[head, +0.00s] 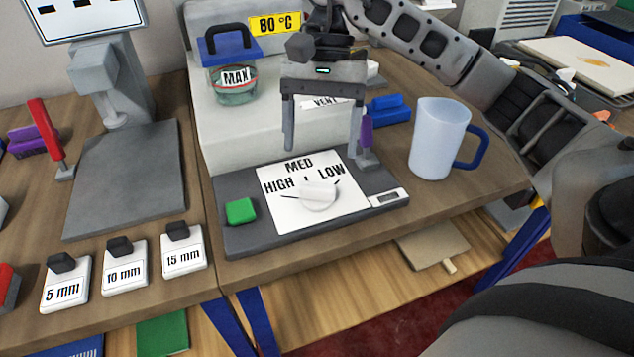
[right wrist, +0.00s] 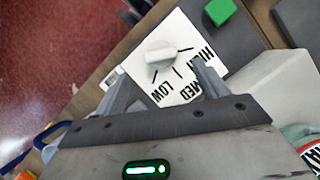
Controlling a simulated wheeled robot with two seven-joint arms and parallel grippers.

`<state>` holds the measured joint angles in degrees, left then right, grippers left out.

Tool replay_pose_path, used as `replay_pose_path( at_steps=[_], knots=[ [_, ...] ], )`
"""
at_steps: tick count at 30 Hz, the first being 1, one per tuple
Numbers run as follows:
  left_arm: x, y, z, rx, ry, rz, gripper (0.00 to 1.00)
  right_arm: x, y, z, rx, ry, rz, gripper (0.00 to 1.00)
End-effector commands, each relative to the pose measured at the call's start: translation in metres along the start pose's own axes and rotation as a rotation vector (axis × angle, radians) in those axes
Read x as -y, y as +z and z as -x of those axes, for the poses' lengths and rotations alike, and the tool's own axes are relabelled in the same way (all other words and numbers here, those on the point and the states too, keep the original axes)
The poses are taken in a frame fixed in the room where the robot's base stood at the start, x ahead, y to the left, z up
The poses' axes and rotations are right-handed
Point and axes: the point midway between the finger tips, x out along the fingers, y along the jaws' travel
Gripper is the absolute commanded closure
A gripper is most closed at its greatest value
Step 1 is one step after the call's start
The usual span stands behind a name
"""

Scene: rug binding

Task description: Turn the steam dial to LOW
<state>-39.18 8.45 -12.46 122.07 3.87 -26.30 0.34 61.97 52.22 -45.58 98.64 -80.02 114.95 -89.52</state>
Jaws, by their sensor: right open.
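The steam dial (head: 318,196) is a white round knob with a raised bar on a white plate (head: 284,211) marked HIGH, MED and LOW, with black tick lines. LOW is at the right in the head view. Which mark the dial points to I cannot tell for certain. My right gripper (head: 321,150) is open and empty, fingers down, above and behind the dial. In the right wrist view the dial (right wrist: 160,54) shows just beyond the gap between the fingertips (right wrist: 162,77), apart from them. My left gripper is not in view.
A green button (head: 240,211) sits left of the plate. A purple-handled lever (head: 366,138) stands close by the right finger. A mug (head: 438,138) stands to the right. A glass water tank (head: 234,86) marked MAX is at the back left.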

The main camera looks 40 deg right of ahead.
Motion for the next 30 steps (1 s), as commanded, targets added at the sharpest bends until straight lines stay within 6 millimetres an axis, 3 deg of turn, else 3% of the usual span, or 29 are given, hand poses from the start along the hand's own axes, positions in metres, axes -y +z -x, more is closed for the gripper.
replay_pose_path(
  at_steps=[1,9,15,23,28,30],
  knots=[
    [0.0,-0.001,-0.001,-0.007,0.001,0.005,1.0,0.0,0.0,-0.015,0.005,0.003,0.002,0.27],
    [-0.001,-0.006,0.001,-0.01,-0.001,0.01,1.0,0.0,0.001,-0.055,0.001,0.002,-0.001,0.27],
    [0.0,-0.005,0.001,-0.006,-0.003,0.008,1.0,0.0,0.001,-0.068,0.0,-0.001,0.0,0.27],
    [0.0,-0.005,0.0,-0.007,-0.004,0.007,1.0,0.0,0.0,-0.069,0.0,-0.001,0.0,0.27],
    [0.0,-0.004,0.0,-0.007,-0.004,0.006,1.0,0.0,0.0,-0.069,0.0,-0.001,0.0,0.72],
    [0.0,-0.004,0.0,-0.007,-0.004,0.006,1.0,0.0,0.0,-0.069,0.0,-0.001,0.0,0.72]
  ],
)
